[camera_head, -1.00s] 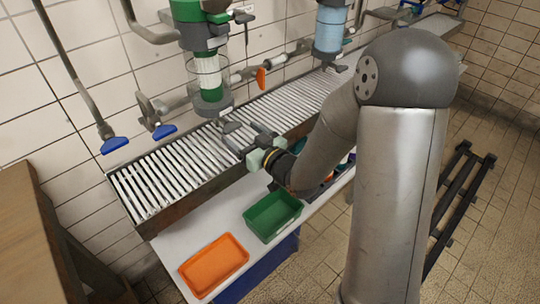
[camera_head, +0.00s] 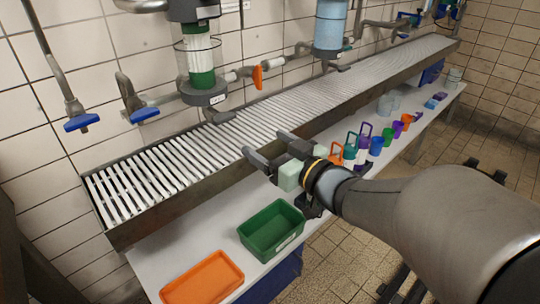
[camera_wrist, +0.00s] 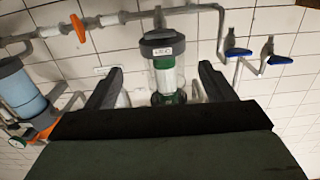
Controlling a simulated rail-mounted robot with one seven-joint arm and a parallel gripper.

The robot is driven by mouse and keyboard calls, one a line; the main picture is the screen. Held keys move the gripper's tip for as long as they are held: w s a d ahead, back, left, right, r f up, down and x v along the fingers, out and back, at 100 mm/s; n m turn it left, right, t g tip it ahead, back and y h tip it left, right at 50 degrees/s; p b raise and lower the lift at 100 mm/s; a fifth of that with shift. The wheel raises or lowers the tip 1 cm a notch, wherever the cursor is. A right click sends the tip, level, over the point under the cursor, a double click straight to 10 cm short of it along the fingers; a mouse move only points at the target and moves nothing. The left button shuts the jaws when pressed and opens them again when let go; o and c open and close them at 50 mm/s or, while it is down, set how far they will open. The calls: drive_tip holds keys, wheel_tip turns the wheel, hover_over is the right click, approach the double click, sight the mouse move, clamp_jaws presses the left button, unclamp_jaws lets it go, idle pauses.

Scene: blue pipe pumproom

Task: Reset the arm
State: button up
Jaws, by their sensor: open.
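My gripper (camera_head: 266,146) is open and empty in the head view, above the front edge of the slatted rack (camera_head: 200,150). Its two fingers point toward the wall. In the wrist view my gripper (camera_wrist: 160,85) shows its two dark fingers spread apart, with nothing between them up close. Behind the fingers in that view is the filter housing (camera_wrist: 168,68) with a green and white insert, which looks upside down. The same filter housing (camera_head: 200,65) is on the wall in the head view.
A green bin (camera_head: 270,230) and an orange tray (camera_head: 203,278) sit on the white bench below the rack. Several coloured cups and jugs (camera_head: 377,144) stand further right. Blue-handled valves (camera_head: 82,122), an orange valve handle (camera_head: 257,77) and a blue filter (camera_head: 330,28) line the wall.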

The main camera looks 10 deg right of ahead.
drive_tip(key=shift+b+v, duration=0.3)
drive_tip(key=shift+v, duration=0.45)
drive_tip(key=w+d+r+m+g+h+p, duration=0.2)
drive_tip(key=d+r+m+h+p, duration=0.25)
drive_tip(key=r+h+p, duration=0.8)
drive_tip(key=s+f+m+g+y+p, duration=0.1)
drive_tip(key=s+f+g+y+p, duration=0.1)
drive_tip(key=s+g+p, duration=1)
drive_tip(key=s+f+p, duration=0.1)
drive_tip(key=s+p, duration=0.2)
drive_tip(key=s, duration=0.4)
drive_tip(key=shift+s+d+m, duration=0.35)
drive_tip(key=shift+s+d, duration=0.05)
